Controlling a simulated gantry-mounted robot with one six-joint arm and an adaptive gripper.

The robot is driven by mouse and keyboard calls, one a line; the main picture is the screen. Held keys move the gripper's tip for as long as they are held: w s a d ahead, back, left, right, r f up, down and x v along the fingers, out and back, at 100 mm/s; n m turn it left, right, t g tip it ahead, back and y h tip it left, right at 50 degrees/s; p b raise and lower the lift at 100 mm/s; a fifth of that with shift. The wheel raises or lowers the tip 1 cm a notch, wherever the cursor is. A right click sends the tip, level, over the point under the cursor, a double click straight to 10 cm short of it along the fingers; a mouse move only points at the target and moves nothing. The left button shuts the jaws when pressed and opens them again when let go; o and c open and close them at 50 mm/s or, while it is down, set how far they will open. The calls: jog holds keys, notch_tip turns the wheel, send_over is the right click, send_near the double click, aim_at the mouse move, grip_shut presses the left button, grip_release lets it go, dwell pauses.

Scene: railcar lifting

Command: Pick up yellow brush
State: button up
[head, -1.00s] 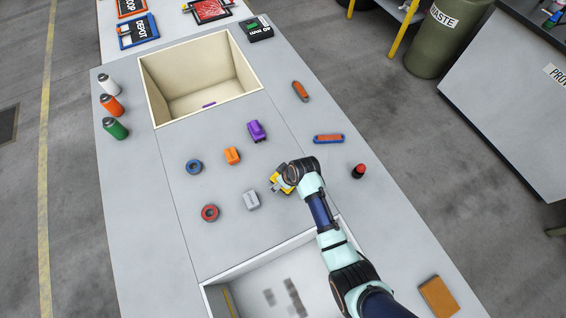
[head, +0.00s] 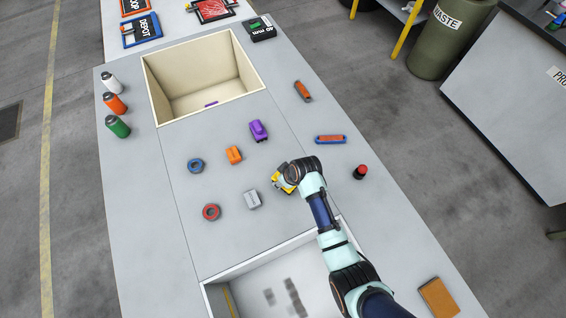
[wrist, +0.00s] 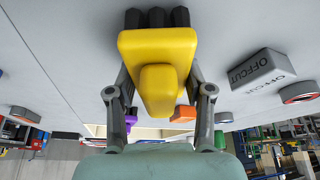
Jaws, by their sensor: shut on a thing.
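The yellow brush (wrist: 157,52) fills the middle of the wrist view, with a yellow body, a raised yellow handle and dark bristles at its far edge. My gripper (wrist: 160,95) is shut on it, one finger on each side. In the head view the brush (head: 281,184) shows as a small yellow patch at the end of my gripper (head: 287,180), mostly hidden by the wrist. It is at the table's middle, just right of the grey block. I cannot tell whether it touches the table.
A grey offcut block (head: 252,199), red ring (head: 211,212), blue ring (head: 195,166), orange block (head: 234,155) and purple object (head: 258,131) lie left and behind. A beige bin (head: 160,102) stands at the back, a white tray (head: 216,287) at the front. A blue-orange tool (head: 330,139) lies right.

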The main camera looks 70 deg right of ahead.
notch_tip(320, 180, up, 19)
jog(key=p, duration=0.3)
jog(key=shift+r+p, duration=0.2)
jog(key=shift+p, duration=0.1)
